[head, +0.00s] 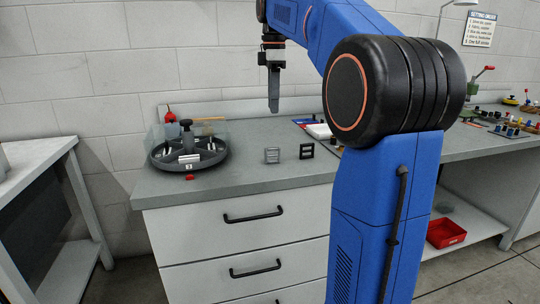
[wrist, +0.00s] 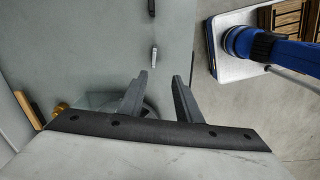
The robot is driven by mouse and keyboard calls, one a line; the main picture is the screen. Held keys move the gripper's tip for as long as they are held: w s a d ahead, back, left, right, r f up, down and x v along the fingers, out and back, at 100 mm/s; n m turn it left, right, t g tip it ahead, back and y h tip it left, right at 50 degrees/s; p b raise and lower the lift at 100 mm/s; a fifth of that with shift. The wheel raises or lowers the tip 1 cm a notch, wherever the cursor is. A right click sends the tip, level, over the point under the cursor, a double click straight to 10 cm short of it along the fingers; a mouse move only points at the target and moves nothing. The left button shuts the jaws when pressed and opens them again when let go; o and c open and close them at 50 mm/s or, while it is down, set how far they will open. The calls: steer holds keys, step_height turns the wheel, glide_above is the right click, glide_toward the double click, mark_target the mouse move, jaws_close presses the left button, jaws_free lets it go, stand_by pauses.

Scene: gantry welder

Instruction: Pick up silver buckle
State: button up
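The silver buckle (head: 272,155) stands on the grey worktop, left of a similar black buckle (head: 306,151). In the wrist view a thin pale piece that looks like the silver buckle (wrist: 154,55) lies just beyond the fingertips, seen nearly edge-on. My gripper (wrist: 161,76) is open with nothing between its fingers. In the head view my gripper (head: 273,108) points down, apart from the silver buckle and above it in the picture; the fingers overlap there. A dark piece, likely the black buckle (wrist: 151,7), is at the wrist view's top edge.
White drawers (head: 250,236) are below. Worktop (head: 240,178) around the buckles is mostly clear. A red bin (head: 446,233) sits low at right.

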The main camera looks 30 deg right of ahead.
steer(key=w+d, duration=0.1)
glide_above(272, 149)
steer(key=shift+n, duration=0.3)
steer(key=f, duration=1.1)
steer(key=shift+w+d+f, duration=0.1)
steer(key=shift+d+f, duration=0.05)
steer(key=shift+d, duration=0.2)
steer(key=shift+w+a+f, duration=0.1)
steer(key=shift+w+f, duration=0.05)
steer(key=shift+f, duration=2.55)
steer(key=shift+c, duration=0.3)
jaws_close()
